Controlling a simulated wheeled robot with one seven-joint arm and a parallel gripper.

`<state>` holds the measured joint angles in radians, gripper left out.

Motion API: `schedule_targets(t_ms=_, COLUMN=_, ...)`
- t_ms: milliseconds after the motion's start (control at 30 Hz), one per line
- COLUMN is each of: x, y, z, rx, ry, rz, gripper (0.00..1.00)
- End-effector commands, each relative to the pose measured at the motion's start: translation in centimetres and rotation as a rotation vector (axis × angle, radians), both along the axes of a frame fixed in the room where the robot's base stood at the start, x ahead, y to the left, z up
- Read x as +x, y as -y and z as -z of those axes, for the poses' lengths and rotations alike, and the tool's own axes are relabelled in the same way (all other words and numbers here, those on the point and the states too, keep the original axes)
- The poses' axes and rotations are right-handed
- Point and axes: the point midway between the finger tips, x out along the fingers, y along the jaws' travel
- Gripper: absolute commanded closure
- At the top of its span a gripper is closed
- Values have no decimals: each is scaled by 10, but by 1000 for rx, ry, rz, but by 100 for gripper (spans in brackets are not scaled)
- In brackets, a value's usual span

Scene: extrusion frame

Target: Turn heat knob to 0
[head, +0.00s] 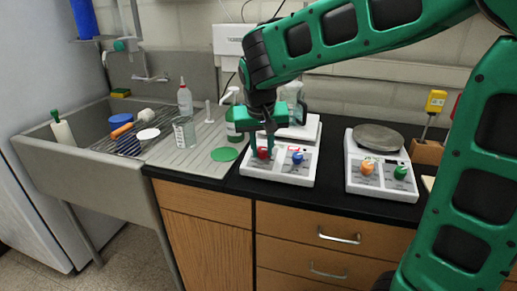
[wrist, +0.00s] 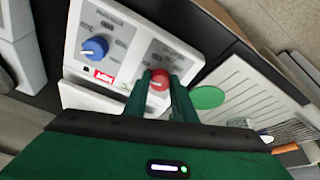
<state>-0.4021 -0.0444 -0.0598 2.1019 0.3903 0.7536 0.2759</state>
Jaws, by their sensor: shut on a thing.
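A white stirrer-type device (head: 280,178) stands on the black counter, with a red knob (head: 263,153) and a blue knob (head: 297,158) on its sloped front panel. My gripper (head: 267,148) reaches down onto the panel from above. In the wrist view, the green fingers of my gripper (wrist: 161,87) are on both sides of the red knob (wrist: 159,77) and shut on it. The blue knob (wrist: 94,48) shows free to the left. The panel print is too small to read surely, so the red knob's setting cannot be told.
A second white device (head: 378,180) with a round grey plate, an orange knob and a green knob stands to the right. A green disc (head: 224,154) lies on the ribbed drainboard to the left, beside the sink (head: 80,150). Bottles and a beaker stand behind it.

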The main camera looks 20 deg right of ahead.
Motion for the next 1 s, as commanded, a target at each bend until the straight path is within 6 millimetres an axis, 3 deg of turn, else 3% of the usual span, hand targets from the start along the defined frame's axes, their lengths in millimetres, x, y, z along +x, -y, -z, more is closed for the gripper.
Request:
schedule_targets(t_ms=500, x=2, y=0, z=-2, rx=-59, ry=-34, rz=-349, gripper=98)
schedule_targets(t_ms=1000, x=3, y=0, z=-3, rx=-73, ry=-43, rz=-422, gripper=98)
